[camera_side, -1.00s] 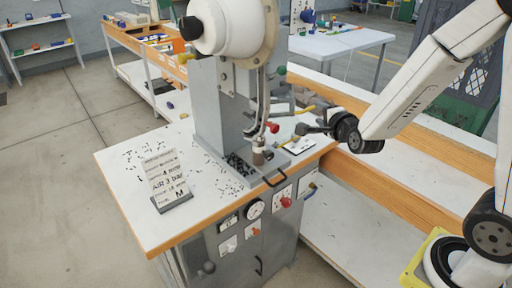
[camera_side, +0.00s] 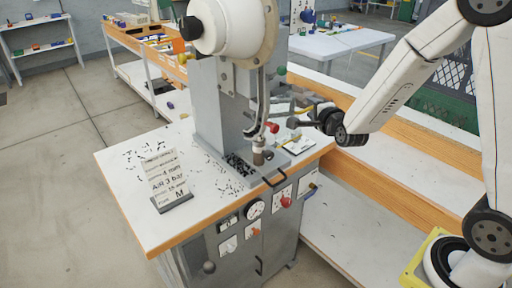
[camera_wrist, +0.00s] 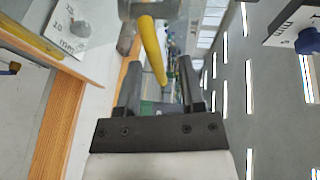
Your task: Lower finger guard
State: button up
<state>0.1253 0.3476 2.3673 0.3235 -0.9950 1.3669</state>
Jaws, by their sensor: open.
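The eyelet press (camera_side: 216,110) stands on the workbench, a grey column with a white round housing on top. A dark bar loop (camera_side: 276,180), possibly the finger guard, is at the front of the press by the tooling (camera_side: 258,156); I cannot tell its position for sure. A yellow lever (camera_side: 304,111) sticks out to the right of the press. My gripper (camera_side: 300,122) is open at that lever, partly covering it. In the wrist view the yellow lever (camera_wrist: 152,48) runs between my two open fingers (camera_wrist: 158,78), apparently nearer the left one. Contact cannot be told.
A printed card (camera_side: 167,182) stands on the bench top (camera_side: 135,205) among small dark scattered eyelets. A red knob (camera_side: 272,128) is on the press near my gripper. A gauge and switches are on the bench front. A wood-edged bench (camera_side: 380,190) lies to the right.

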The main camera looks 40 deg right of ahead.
jog(key=shift+x, duration=1.35)
grip_shut()
dwell(0.6)
